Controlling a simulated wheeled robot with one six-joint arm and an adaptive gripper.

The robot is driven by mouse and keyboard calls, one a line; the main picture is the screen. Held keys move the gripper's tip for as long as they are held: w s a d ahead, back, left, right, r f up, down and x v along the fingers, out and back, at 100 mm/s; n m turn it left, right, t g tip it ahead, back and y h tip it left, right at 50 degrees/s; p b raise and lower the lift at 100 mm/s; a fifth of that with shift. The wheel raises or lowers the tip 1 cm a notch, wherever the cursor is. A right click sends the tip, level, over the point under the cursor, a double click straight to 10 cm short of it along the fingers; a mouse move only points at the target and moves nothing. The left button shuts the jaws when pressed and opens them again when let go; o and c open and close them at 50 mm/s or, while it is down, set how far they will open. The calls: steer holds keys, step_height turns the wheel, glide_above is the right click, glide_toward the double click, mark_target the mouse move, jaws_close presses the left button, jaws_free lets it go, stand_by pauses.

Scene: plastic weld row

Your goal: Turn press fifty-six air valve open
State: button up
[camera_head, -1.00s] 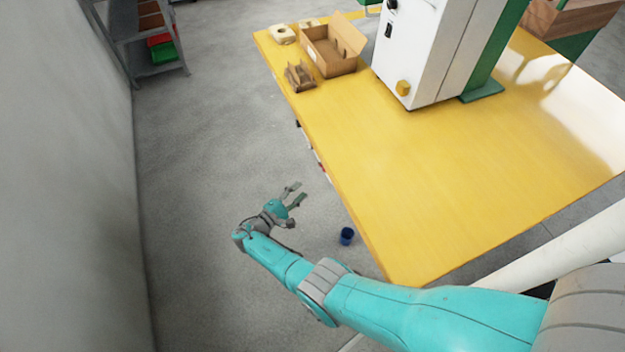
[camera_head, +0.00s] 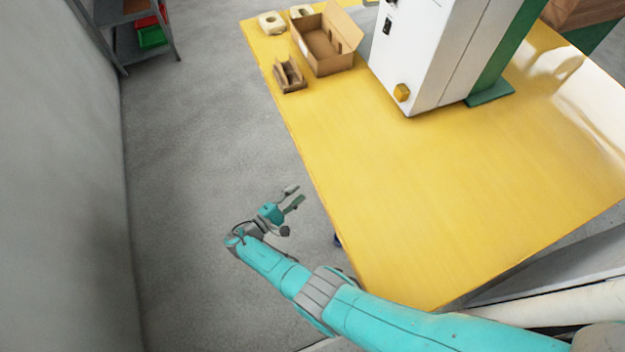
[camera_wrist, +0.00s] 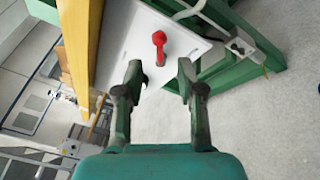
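A red handle (camera_wrist: 159,45), which looks like the air valve, sticks out from a white panel (camera_wrist: 130,38) in the wrist view. No label on it can be read. My gripper (camera_wrist: 160,76) is open and empty, with the handle ahead, between and beyond its fingertips, not touching it. In the head view my gripper (camera_head: 295,197) hangs beside the yellow table's left edge, its fingers pointing up and right. The handle and panel do not show in the head view.
The yellow table (camera_head: 400,190) carries a white-and-green machine (camera_head: 425,50), an open cardboard box (camera_head: 325,45) and small parts. Green frame bars (camera_wrist: 240,75) flank the panel. Grey floor (camera_head: 190,150) is clear between table and wall.

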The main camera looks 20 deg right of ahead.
steer(key=x, duration=0.6)
steer(key=shift+w+d, duration=0.15)
steer(key=shift+d, duration=0.1)
jaws_close()
